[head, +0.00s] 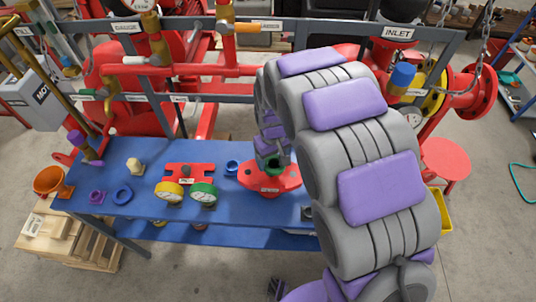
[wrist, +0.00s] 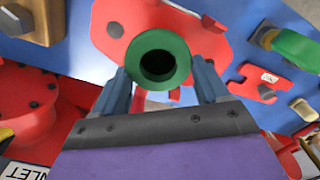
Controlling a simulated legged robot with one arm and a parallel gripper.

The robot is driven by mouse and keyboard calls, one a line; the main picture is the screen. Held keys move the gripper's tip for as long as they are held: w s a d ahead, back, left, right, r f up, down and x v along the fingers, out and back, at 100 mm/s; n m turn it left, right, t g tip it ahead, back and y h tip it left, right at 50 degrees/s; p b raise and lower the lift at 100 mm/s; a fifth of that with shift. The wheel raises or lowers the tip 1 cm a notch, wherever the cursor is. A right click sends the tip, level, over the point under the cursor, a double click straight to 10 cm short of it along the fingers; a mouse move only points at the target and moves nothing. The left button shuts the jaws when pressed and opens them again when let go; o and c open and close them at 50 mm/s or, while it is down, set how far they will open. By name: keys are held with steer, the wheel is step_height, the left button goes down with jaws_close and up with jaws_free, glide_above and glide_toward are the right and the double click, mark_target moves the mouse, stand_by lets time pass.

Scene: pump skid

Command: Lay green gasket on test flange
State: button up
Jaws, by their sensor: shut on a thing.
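The green gasket (wrist: 158,38) is a thick ring with a dark central hole, seen in the wrist view between the two fingers of my gripper (wrist: 160,72). My gripper is shut on it. In the head view the gasket (head: 273,162) shows just below the end of my arm, over the red flange plate (head: 285,180) on the blue bench. The same red plate (wrist: 112,35) fills the area behind the gasket in the wrist view. I take it for the test flange. Whether the gasket touches it, I cannot tell.
A blue ring (head: 232,167) lies left of the flange plate. Red pipework stands behind.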

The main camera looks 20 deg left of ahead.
steer(key=shift+a+f, duration=0.25)
steer(key=shift+a, duration=0.95)
steer(key=shift+s+d+r, duration=0.1)
steer(key=shift+d+r, duration=0.1)
steer(key=shift+d, duration=1.35)
steer(key=shift+a, duration=1.1)
steer(key=shift+a+f+p, duration=0.1)
steer(key=shift+a+p, duration=0.15)
steer(key=shift+p, duration=0.05)
steer(key=shift+d+f, duration=0.25)
steer(key=shift+f, duration=0.2)
steer(key=shift+a+f, duration=0.15)
steer(key=shift+f, duration=0.3)
steer(key=shift+f, duration=1.2)
